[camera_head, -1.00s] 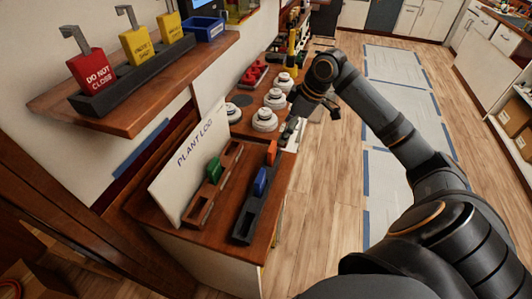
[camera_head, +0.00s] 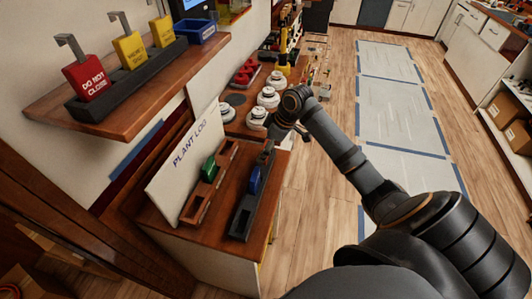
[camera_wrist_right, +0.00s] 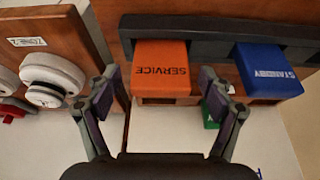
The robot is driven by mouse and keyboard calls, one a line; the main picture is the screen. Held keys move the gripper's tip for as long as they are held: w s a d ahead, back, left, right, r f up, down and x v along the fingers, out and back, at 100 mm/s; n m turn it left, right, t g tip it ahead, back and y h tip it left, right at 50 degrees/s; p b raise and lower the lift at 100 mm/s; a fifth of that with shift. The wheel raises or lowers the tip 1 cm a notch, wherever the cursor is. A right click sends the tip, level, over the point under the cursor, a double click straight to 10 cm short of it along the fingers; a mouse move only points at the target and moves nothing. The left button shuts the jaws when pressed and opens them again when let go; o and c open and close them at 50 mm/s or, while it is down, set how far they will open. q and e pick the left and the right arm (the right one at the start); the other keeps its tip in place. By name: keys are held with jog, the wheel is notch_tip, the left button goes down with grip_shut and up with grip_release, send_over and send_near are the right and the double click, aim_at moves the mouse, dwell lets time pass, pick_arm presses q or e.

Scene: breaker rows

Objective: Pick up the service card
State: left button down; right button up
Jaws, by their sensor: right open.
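The service card is orange with "SERVICE" lettering and shows in the right wrist view (camera_wrist_right: 162,66), upright in a dark slotted rack (camera_wrist_right: 220,27). My right gripper (camera_wrist_right: 159,80) is open, its fingers on either side of the card's near end with visible gaps. In the head view this gripper (camera_head: 268,152) is over the far end of the dark rack (camera_head: 240,222) and hides the orange card. My left gripper is not in view.
A blue card (camera_head: 256,180) stands in the same rack, close beside the service card. A green card (camera_head: 209,169) stands in a brown rack by the plant log board (camera_head: 180,175). White round knobs (camera_head: 257,116) are farther along the counter. A shelf (camera_head: 125,117) with red and yellow tags overhangs at left.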

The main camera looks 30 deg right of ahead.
jog(key=c, duration=1.3)
jog(key=shift+o, duration=0.2)
jog(key=shift+r, duration=0.1)
